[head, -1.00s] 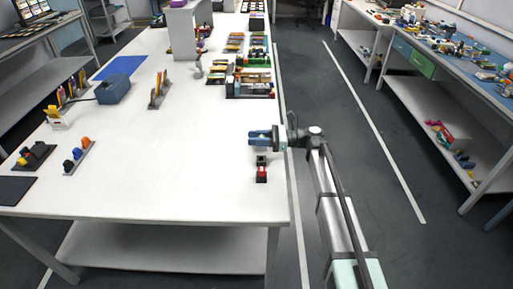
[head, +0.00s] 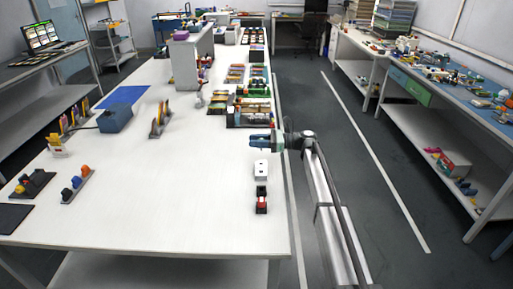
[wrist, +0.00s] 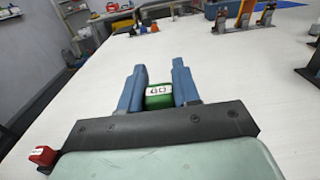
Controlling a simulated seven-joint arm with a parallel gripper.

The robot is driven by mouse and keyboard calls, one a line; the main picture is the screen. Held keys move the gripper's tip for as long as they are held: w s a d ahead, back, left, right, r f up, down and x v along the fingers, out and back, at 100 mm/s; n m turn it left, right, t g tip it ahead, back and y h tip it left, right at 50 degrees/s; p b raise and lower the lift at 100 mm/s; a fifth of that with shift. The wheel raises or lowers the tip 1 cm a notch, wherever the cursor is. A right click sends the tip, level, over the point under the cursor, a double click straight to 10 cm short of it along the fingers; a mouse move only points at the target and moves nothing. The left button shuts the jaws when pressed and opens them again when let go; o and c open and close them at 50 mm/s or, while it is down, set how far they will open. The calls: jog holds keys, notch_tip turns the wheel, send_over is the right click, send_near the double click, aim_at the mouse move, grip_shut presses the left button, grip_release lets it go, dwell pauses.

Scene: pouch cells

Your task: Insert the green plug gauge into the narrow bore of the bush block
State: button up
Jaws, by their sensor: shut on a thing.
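My gripper (wrist: 159,82) is shut on the green plug gauge (wrist: 159,98), whose end marked "GO" shows between the blue fingers in the wrist view. In the head view my gripper (head: 258,141) points left over the table's right side. The gauge's lower part is hidden. A white block (head: 261,170) with dark spots on top, apparently the bush block, stands on the table just nearer the head camera than my gripper. Which bore is narrow is too small to tell. The gauge appears beyond this block, not in it.
A black stand with a red piece (head: 261,203) sits in front of the white block; a red piece also shows in the wrist view (wrist: 42,155). Trays of coloured parts (head: 248,113) lie just behind my gripper.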

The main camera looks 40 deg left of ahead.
dwell(0.4)
send_over(257, 164)
jog(key=shift+a+f, duration=0.15)
jog(key=shift+f, duration=2.75)
jog(key=shift+f, duration=1.65)
jog(key=o, duration=1.1)
jog(key=shift+w, duration=0.1)
jog(key=v, duration=1.3)
jog(key=shift+w+d, duration=0.25)
jog(key=shift+d, duration=0.05)
